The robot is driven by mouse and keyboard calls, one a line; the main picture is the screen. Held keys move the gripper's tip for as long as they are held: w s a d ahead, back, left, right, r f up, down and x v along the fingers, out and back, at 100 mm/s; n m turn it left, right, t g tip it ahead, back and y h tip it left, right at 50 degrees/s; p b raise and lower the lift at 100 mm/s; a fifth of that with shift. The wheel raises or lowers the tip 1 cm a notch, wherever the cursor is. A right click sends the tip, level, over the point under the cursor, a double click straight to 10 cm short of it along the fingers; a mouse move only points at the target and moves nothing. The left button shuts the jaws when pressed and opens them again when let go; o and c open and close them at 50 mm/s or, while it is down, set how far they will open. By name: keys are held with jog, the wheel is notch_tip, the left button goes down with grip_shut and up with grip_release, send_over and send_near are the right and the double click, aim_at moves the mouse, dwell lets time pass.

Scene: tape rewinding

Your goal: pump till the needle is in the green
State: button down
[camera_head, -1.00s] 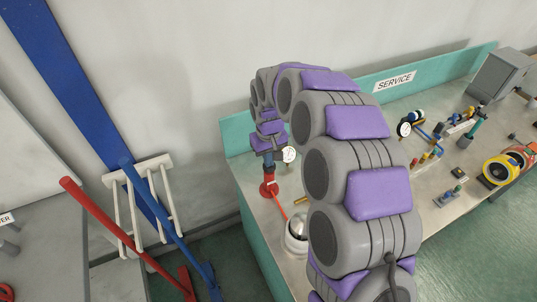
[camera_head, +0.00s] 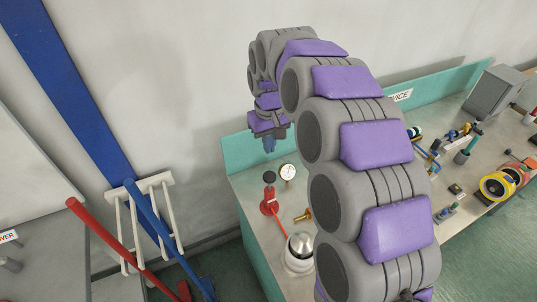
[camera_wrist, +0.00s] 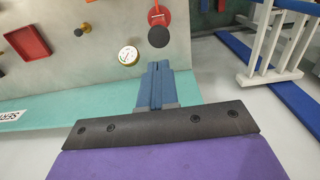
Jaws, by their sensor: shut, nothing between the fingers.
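The hand pump (camera_head: 269,201) is red with a round black knob (camera_head: 269,178) on top, and stands at the left end of the bench. It also shows in the wrist view, its black knob (camera_wrist: 158,37) covering much of the red base. A white round gauge (camera_head: 288,171) stands just right of the pump; in the wrist view the gauge (camera_wrist: 128,55) shows a small green mark, but the needle is too small to read. My gripper (camera_head: 269,148) is shut and empty, above and apart from the knob. Its blue fingers (camera_wrist: 155,72) show together in the wrist view.
A silver dome (camera_head: 300,245) and a brass fitting (camera_head: 303,216) sit near the pump, with a red hose running to the dome. The teal back panel (camera_head: 238,150) edges the bench. Red and blue bars lean by a white rack (camera_head: 117,230) at left.

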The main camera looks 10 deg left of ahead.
jog(key=shift+r, duration=1.25)
jog(key=s+d+r+m, duration=0.2)
jog(key=s+d+m, duration=0.1)
jog(key=s+d, duration=1.35)
jog(key=s+d+f+m+g, duration=0.1)
jog(key=s+d, duration=0.3)
jog(key=s, duration=0.5)
jog(key=s+d+f+m, duration=0.3)
jog(key=s+d, duration=0.1)
jog(key=s, duration=0.5)
jog(key=shift+s+d+f+g, duration=0.3)
jog(key=shift+d+f+g, duration=0.05)
jog(key=shift+f+g, duration=0.05)
jog(key=c, duration=1.8)
grip_release()
